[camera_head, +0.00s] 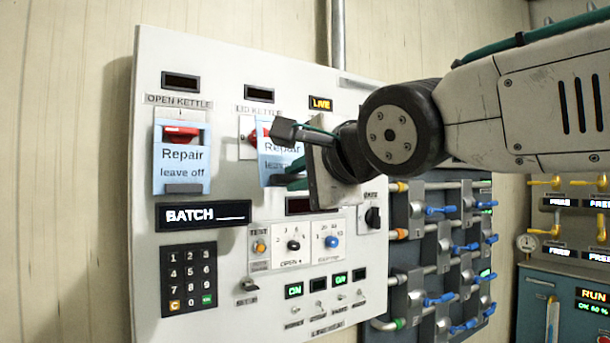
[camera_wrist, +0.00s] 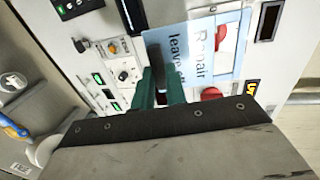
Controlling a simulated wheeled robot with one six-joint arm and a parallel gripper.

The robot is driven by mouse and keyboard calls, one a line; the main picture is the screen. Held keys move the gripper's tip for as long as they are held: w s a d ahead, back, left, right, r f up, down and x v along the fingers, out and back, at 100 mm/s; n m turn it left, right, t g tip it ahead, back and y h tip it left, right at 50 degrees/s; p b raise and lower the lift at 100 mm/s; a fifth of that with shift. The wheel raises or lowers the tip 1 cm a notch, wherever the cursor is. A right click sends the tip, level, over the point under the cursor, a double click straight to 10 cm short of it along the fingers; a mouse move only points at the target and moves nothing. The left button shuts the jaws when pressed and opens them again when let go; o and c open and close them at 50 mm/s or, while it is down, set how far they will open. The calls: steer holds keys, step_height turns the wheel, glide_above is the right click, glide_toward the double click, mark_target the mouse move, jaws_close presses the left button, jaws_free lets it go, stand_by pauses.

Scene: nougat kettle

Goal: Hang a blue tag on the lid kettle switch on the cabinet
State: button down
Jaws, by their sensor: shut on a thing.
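The white cabinet (camera_head: 170,270) carries the OPEN KETTLE switch (camera_head: 182,134), red, with a blue "Repair leave off" tag (camera_head: 181,172) hanging on it. To its right is the lid kettle switch (camera_head: 266,136), also red and partly hidden by my gripper. A second blue tag (camera_head: 270,160) is right in front of this switch. My gripper (camera_wrist: 160,88) is shut on this tag's lower part. In the wrist view, the tag (camera_wrist: 190,52) shows the red switch (camera_wrist: 221,38) within its upper opening. I cannot tell whether the tag bears on the switch.
A yellow LIVE lamp (camera_head: 320,104) and another red part (camera_wrist: 212,93) are close to my gripper. Below are a BATCH plate (camera_head: 204,215), a keypad (camera_head: 189,278) and knobs (camera_head: 293,245). Pipes with blue-handled valves (camera_head: 440,210) stand at right.

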steer(key=shift+r+x, duration=0.15)
steer(key=shift+x, duration=1.3)
steer(key=shift+r+x, duration=0.1)
steer(key=shift+x, duration=1.4)
steer(key=shift+w, duration=0.1)
steer(key=c, duration=1.3)
jaws_free()
steer(key=shift+c, duration=0.2)
